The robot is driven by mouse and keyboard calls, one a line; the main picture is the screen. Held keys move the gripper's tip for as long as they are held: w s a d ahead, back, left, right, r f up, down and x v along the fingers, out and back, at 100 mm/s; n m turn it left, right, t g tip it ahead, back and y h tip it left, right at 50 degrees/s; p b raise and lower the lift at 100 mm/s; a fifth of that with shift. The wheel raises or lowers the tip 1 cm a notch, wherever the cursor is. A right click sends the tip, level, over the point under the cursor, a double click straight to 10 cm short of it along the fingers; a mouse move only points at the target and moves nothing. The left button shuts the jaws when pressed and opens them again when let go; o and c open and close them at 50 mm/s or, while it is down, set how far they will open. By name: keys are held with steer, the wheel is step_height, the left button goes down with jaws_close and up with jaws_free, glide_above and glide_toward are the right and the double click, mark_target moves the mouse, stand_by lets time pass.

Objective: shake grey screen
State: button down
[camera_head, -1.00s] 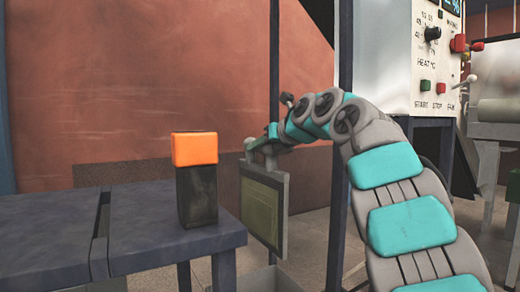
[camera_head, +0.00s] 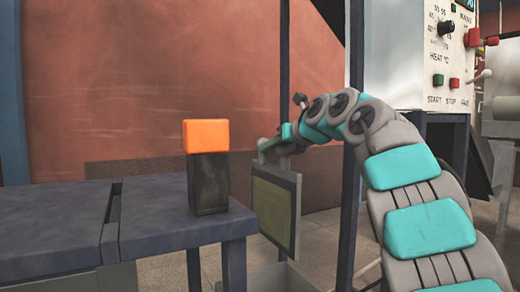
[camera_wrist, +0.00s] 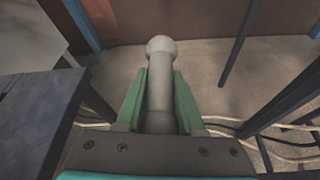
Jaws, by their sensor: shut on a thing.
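The grey screen (camera_head: 272,208) is a flat panel with a grey frame and an olive-grey mesh face. In the head view it hangs roughly upright below my gripper (camera_head: 272,146), just right of the table. In the wrist view my gripper (camera_wrist: 161,88) is shut on a pale grey handle (camera_wrist: 160,92) with a round knob end, between its green fingers. The panel itself cannot be made out in the wrist view.
A dark block with an orange top (camera_head: 206,165) stands on the blue-grey table (camera_head: 160,225) near its right edge. A grey bin (camera_head: 280,277) shows on the floor below the screen. Dark posts (camera_head: 352,190) and a control panel (camera_head: 451,60) stand at right. Cables (camera_wrist: 230,125) lie on the floor.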

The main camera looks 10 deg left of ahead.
steer(key=a, duration=0.6)
steer(key=shift+d, duration=2.85)
steer(key=shift+a, duration=0.15)
steer(key=a, duration=0.5)
steer(key=shift+d, duration=2.6)
steer(key=shift+a, duration=0.1)
